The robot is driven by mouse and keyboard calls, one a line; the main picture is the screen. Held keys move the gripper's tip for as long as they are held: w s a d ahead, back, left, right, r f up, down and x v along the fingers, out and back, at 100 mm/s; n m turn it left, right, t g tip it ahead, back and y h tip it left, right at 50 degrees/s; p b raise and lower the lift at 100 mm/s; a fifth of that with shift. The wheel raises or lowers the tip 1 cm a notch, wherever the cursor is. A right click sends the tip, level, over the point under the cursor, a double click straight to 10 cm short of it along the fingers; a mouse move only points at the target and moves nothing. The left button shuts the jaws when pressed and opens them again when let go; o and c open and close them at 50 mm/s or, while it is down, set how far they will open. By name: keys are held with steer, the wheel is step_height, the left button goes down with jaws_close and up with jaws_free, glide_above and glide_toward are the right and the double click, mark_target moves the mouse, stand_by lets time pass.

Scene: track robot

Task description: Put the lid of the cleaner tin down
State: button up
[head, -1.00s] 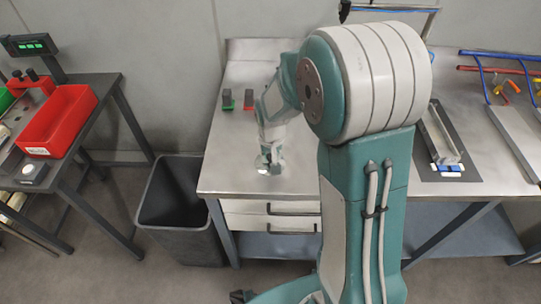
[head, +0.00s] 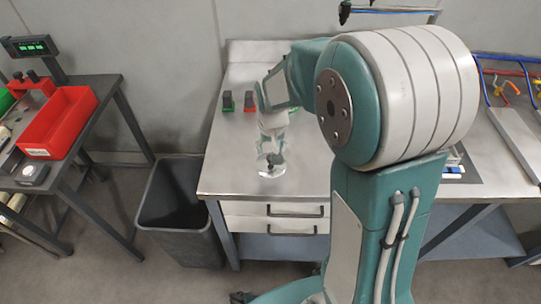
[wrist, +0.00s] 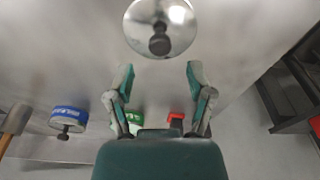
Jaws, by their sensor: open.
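The lid is a shiny round disc with a dark knob (wrist: 160,25). In the head view the lid (head: 274,173) lies on the steel bench near its front left part, knob up. My gripper (wrist: 160,70) is open and empty, and its two fingers stand apart. In the head view my gripper (head: 271,155) is just above the lid. In the wrist view the lid is beyond the fingertips, clear of them. A round object with a blue label band (wrist: 68,116) shows at lower left in the wrist view; I cannot tell if it is the tin.
Green (head: 228,101) and red (head: 250,100) blocks stand behind my gripper on the steel bench (head: 225,170). A dark bin (head: 180,225) stands on the floor to the left. A red tray (head: 60,122) sits on the left table. My arm hides much of the bench.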

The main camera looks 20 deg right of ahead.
mark_target(271, 168)
steer(key=s+r+t, duration=0.2)
steer(key=s+r, duration=0.9)
steer(key=r, duration=0.3)
steer(key=s+r+n+t, duration=0.1)
steer(key=s+r+t, duration=0.1)
steer(key=s, duration=0.7)
steer(key=shift+s, duration=0.2)
